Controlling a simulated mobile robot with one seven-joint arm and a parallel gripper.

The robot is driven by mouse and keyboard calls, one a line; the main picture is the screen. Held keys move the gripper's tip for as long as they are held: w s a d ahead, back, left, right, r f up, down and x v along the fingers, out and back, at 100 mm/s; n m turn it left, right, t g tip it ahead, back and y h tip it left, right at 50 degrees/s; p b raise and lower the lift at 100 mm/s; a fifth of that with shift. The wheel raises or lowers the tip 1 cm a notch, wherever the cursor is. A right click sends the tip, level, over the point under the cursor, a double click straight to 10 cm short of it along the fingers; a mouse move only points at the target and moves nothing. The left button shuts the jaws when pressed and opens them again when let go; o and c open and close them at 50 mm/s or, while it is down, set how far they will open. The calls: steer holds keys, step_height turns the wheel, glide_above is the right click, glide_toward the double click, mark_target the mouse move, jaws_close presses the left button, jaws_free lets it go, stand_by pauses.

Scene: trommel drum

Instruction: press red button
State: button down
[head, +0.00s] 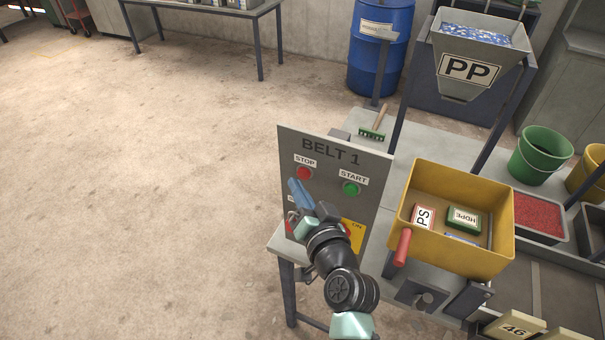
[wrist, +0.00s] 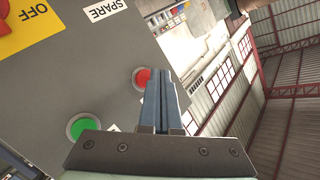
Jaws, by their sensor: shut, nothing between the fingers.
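The red button (head: 304,173) sits under the STOP label at the upper left of the grey BELT 1 panel (head: 378,170). It also shows in the wrist view (wrist: 142,78), just left of my fingers. My gripper (head: 294,183) is shut and empty, its blue fingers just below the red button in the head view. I cannot tell whether the fingertips touch the panel. A green START button (head: 351,188) is to the right of the red one; it also shows in the wrist view (wrist: 82,125).
A yellow plate (head: 354,235) is on the panel's lower right, partly behind my arm. A SPARE label (wrist: 107,8) is near the red button in the wrist view. A yellow bin (head: 462,262) with a red handle stands right of the panel. The floor to the left is clear.

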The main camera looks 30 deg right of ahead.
steer(key=shift+w+d, duration=0.1)
steer(key=shift+w+d+b, duration=0.2)
steer(key=shift+d+b, duration=0.05)
steer(key=shift+b, duration=0.05)
steer(key=shift+w+d+b, duration=0.25)
steer(key=shift+d+b, duration=0.1)
stand_by(0.7)
stand_by(0.3)
steer(key=shift+s+a+p, duration=0.3)
steer(key=shift+s+a, duration=0.25)
steer(key=shift+a, duration=0.15)
steer(key=shift+s+a+p, duration=0.45)
steer(key=shift+s+a, duration=0.35)
steer(key=shift+a, duration=0.2)
steer(key=shift+s+a+p, duration=0.45)
steer(key=shift+s+a, duration=0.3)
steer(key=shift+a, duration=0.25)
